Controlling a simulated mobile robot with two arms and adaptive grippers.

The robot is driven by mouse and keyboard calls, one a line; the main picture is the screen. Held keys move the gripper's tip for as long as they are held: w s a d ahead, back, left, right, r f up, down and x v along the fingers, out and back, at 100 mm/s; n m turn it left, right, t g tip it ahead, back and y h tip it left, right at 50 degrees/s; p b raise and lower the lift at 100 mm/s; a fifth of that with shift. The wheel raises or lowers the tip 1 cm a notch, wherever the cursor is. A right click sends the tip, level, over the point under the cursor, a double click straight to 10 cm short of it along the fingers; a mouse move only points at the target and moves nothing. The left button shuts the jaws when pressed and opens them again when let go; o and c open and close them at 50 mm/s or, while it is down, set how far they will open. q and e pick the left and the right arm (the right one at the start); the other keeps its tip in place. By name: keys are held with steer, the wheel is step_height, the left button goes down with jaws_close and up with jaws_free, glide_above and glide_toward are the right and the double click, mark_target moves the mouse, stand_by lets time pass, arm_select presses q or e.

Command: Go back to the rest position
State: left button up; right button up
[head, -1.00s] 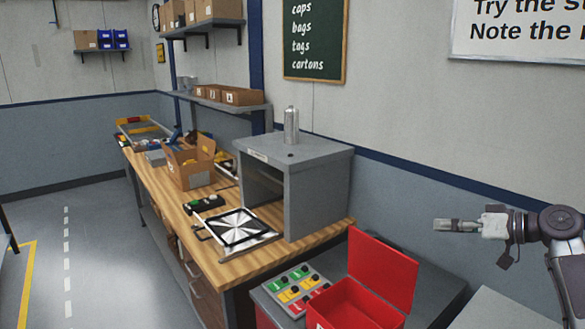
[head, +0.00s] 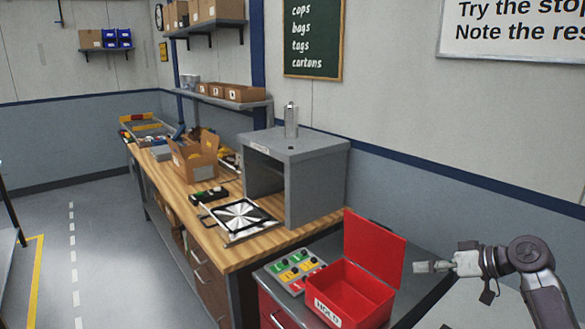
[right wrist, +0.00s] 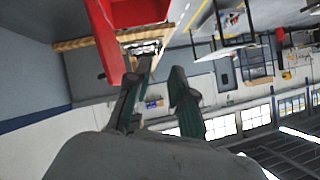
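My right gripper (head: 418,267) is raised at the right of the head view, its fingers pointing left, just right of the red box's lid as pictured. In the right wrist view my right gripper (right wrist: 160,75) shows two dark green fingers with a gap between their tips and nothing held. My left gripper is in neither view.
An open red box (head: 350,290) marked HOLD and a panel of coloured buttons (head: 293,268) sit on a dark cabinet. Behind it, a wooden workbench (head: 236,258) carries a grey enclosure (head: 318,185) and a cardboard box (head: 200,165). Floor at left is clear.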

steer(key=s+a+f+g+h, duration=0.2)
steer(key=s+a+f, duration=0.3)
steer(key=s+f, duration=0.55)
steer(key=s+a+f+g+h, duration=0.1)
steer(key=s+a+f+h, duration=0.3)
steer(key=s+f, duration=0.6)
steer(key=s+a+f+m+h, duration=0.1)
steer(key=s+m+h, duration=0.15)
steer(key=s, duration=1.65)
step_height(320, 180, down, 35)
steer(key=s+g+b, duration=0.2)
steer(key=b, duration=0.4)
arm_select(q)
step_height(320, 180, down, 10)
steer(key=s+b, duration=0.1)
steer(key=b, duration=0.3)
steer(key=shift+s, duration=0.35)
arm_select(e)
steer(key=s+d+f+g, duration=0.1)
steer(key=s+d+f, duration=0.1)
steer(key=s+f, duration=1.4)
steer(key=shift+d+f+n+h, duration=0.35)
steer(key=shift+d+f, duration=0.05)
steer(key=shift+f, duration=0.45)
